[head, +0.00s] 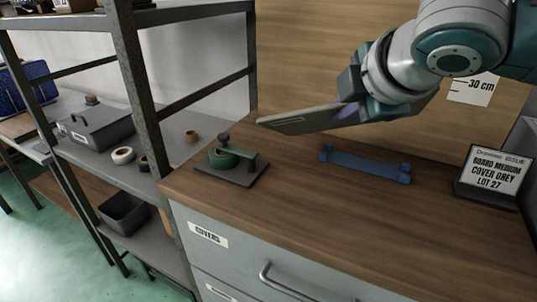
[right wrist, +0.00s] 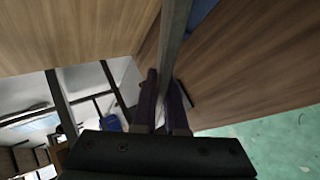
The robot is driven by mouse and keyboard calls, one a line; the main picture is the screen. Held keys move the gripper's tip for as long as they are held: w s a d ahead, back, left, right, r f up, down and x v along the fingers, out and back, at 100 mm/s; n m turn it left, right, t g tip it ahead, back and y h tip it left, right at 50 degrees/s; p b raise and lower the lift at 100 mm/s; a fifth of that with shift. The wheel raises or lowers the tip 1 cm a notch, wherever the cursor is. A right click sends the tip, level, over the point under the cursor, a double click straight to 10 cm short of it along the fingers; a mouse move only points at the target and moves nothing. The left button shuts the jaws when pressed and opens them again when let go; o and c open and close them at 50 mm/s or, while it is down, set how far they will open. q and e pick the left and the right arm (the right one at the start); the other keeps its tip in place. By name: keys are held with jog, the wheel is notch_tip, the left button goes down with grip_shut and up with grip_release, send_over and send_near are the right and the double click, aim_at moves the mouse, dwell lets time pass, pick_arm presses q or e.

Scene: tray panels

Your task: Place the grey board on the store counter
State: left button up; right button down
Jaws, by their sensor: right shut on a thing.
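The grey board (head: 298,121) is a thin flat panel held above the wooden store counter (head: 300,205), clear of its top. My right gripper (head: 350,112) is shut on the board's right end, and the board sticks out to the left. In the right wrist view the board (right wrist: 174,42) shows edge-on between the two fingers of the right gripper (right wrist: 163,100). My left gripper is not in view.
A blue rack with raised ends (head: 365,166) lies on the counter below the right gripper. A green tool on a dark plate (head: 232,162) stands at the counter's left, beside a metal shelf (head: 140,110).

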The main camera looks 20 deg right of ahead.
pick_arm(q)
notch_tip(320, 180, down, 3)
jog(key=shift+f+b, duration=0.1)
jog(key=shift+b, duration=0.75)
pick_arm(e)
notch_tip(320, 180, down, 4)
jog(key=shift+w, duration=0.1)
jog(key=c, duration=1.1)
grip_release()
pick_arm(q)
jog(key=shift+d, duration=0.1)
